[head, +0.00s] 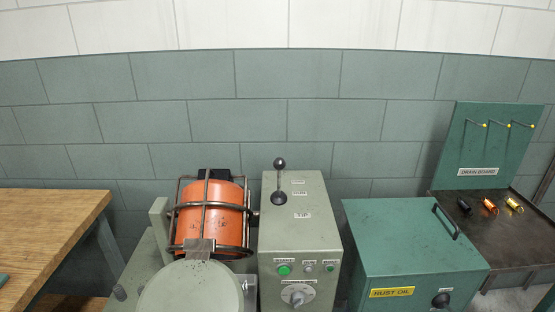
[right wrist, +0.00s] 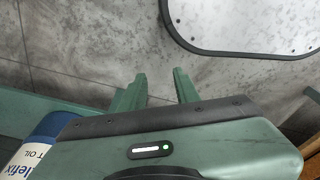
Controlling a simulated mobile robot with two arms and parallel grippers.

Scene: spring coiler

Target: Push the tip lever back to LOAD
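The tip lever (head: 279,178) is a metal rod with a dark ball knob, rising from a dark round base on top of the grey-green control box (head: 320,235). It stands roughly upright in the head view, its knob toward the back. Small white labels lie to its right; the nearest reads TIP (head: 302,215), and the two farther ones are too small to read surely. I cannot tell which label the lever is set to. My right gripper (right wrist: 156,92) shows in the right wrist view, its green fingers apart and empty, far from the lever. My left gripper is in neither view.
Left of the box is an orange drum (head: 208,220) in a dark cage. A green RUST OIL box (head: 410,240) stands right, before the drain board (head: 478,145) with several coloured springs. A wooden bench (head: 50,220) is left. A blue-white bottle (right wrist: 38,145) is near my right gripper.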

